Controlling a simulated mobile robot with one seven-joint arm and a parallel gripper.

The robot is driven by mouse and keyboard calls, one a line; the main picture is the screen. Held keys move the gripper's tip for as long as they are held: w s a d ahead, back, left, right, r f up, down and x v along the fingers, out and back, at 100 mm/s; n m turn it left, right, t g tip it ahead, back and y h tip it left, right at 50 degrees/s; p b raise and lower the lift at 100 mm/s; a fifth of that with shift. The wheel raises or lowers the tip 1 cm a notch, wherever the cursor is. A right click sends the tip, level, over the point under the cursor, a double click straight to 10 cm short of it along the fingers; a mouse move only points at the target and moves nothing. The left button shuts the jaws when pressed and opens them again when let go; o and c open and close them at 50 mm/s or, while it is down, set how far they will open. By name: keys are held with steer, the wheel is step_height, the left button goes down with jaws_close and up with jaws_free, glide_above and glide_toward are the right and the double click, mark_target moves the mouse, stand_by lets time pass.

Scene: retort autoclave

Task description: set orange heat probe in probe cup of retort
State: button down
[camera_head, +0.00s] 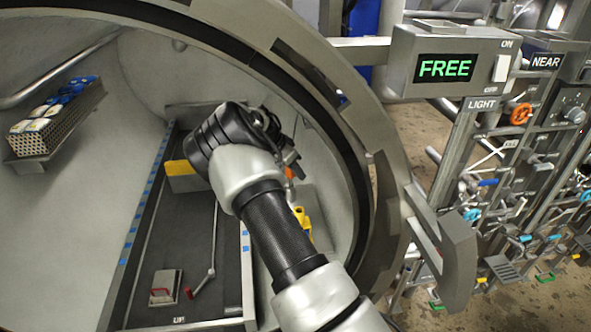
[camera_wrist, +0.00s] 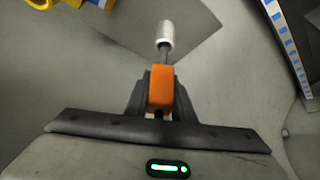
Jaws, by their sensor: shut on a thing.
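My gripper (camera_wrist: 160,92) is shut on the orange heat probe (camera_wrist: 161,86), with one dark finger on each side of its orange block. A thin dark stem runs from the block to a pale metal cylinder (camera_wrist: 167,36). I cannot tell whether this cylinder is the probe's own tip or the probe cup. In the head view my arm reaches inside the round retort (camera_head: 385,190), and the gripper (camera_head: 291,160) is partly hidden behind my wrist. A bit of the orange probe (camera_head: 289,172) shows just below it, near the right inner wall.
A yellow fitting (camera_head: 303,222) sits low by the right wall; yellow also shows in the wrist view (camera_wrist: 40,4). A dark tray floor (camera_head: 185,240) carries a small red-handled block (camera_head: 165,287) and a lever (camera_head: 203,283). A perforated basket (camera_head: 55,125) hangs left. A "FREE" box (camera_head: 445,67) stands outside.

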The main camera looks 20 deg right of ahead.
steer(key=shift+f+b, duration=1.4)
steer(key=shift+f, duration=0.6)
steer(key=shift+f+b, duration=0.45)
steer(key=shift+f, duration=0.05)
steer(key=c, duration=1.4)
jaws_free()
steer(key=shift+c, duration=0.2)
